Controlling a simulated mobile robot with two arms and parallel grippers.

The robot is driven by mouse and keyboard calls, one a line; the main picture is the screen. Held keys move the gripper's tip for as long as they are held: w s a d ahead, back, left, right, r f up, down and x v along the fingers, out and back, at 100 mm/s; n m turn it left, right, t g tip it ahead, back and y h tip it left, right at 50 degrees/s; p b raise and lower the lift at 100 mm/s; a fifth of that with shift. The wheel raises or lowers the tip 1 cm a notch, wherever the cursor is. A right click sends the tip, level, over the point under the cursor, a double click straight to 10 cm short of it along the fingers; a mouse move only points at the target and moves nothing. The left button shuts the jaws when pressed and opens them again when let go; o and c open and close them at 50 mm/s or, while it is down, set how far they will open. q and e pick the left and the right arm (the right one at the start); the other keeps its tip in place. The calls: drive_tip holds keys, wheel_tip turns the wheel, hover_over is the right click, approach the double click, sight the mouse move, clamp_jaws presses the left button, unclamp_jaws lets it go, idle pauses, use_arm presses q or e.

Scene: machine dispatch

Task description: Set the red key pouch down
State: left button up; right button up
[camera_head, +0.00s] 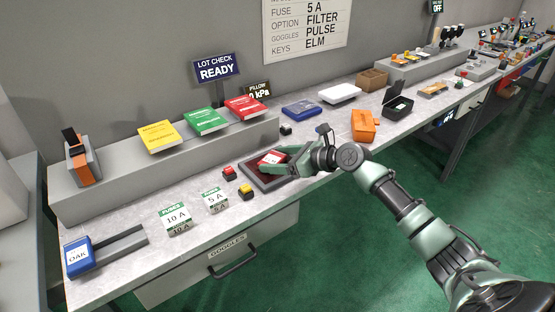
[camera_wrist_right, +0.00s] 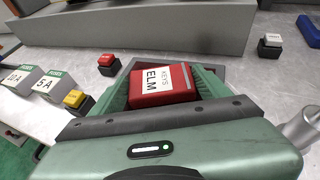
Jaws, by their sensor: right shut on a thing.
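The red key pouch (camera_wrist_right: 178,84) has a white label reading KEYS ELM. It sits between the fingers of my right gripper (camera_wrist_right: 172,92), which is shut on it. In the head view the pouch (camera_head: 271,158) is over a dark tray (camera_head: 258,180) on the bench, with the gripper (camera_head: 283,157) reaching in from the right. I cannot tell whether the pouch touches the tray floor. My left gripper is not in view.
A red button (camera_head: 229,172) and a yellow button (camera_head: 246,191) stand left of the tray. Fuse boxes (camera_head: 176,218) are further left. A grey ledge (camera_head: 120,182) with coloured booklets runs behind. An orange box (camera_head: 364,126) stands to the right.

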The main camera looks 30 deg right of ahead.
drive_tip(key=o, duration=1.4)
drive_tip(key=shift+f, duration=0.1)
drive_tip(key=shift+c, duration=0.2)
drive_tip(key=v, duration=1.2)
drive_tip(key=shift+b, duration=0.3)
